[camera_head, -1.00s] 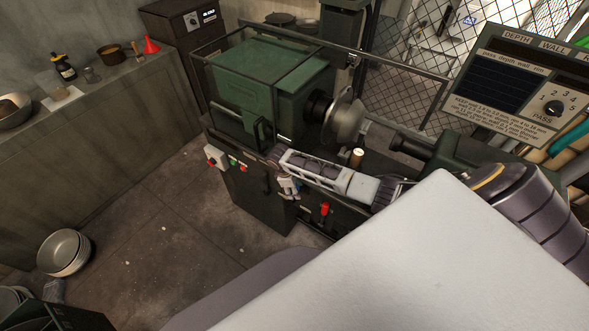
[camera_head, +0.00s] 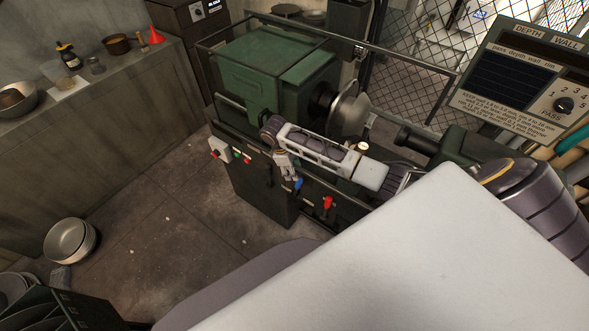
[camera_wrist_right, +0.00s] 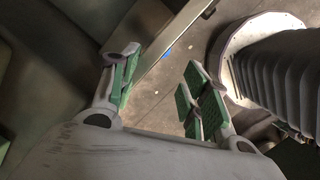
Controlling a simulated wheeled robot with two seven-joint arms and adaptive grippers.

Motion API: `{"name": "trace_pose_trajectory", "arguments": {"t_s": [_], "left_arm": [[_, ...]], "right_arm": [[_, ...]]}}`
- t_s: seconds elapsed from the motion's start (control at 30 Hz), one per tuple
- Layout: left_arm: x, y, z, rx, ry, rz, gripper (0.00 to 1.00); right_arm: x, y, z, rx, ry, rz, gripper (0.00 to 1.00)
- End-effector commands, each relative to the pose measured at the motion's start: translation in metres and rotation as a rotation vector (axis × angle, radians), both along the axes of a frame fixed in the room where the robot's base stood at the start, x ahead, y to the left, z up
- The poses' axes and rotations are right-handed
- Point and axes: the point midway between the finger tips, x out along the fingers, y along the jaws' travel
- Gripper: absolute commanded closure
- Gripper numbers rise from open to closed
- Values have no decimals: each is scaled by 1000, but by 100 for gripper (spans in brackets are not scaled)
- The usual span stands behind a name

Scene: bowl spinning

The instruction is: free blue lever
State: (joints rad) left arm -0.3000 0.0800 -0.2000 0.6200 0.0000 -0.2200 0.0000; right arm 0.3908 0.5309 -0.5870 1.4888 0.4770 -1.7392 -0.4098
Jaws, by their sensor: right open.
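The blue lever (camera_head: 298,184) is on the front of the green lathe, just below and right of my right gripper (camera_head: 288,172) in the head view. In the right wrist view, a small blue patch (camera_wrist_right: 166,54) shows beyond and between the fingertips; most of the lever is hidden. My right gripper (camera_wrist_right: 160,78) is open, with nothing visible between its green-padded fingers. In the picture they look apart from the blue patch. My left gripper is not in view.
A red lever (camera_head: 327,203) is right of the blue one. A switch box (camera_head: 219,149) sits on the lathe's left front. A metal bowl (camera_head: 349,112) is on the spindle.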

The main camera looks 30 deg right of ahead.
Motion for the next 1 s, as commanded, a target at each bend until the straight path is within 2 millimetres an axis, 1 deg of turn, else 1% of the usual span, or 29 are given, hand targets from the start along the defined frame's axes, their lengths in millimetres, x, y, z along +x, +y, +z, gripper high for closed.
{"name": "trace_pose_trajectory", "arguments": {"t_s": [0.03,0.1,0.23,0.57,0.6,0.77,0.87,0.93,0.97,1.0], "left_arm": [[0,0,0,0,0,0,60],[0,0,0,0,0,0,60],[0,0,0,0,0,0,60],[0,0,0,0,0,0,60],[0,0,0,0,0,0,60],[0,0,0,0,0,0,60],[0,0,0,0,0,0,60],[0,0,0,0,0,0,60],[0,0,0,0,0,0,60],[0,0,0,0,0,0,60]], "right_arm": [[1,2,6,2,-3,0,54],[1,3,12,1,-1,0,54],[2,5,20,2,-1,0,54],[2,5,22,1,-1,0,54],[2,5,22,1,-1,0,55],[1,7,19,5,-2,-3,76],[-1,10,13,12,-9,-9,89],[-4,14,5,22,-17,-18,98],[-5,16,1,27,-22,-22,100],[-7,18,-5,35,-28,-31,100]]}}
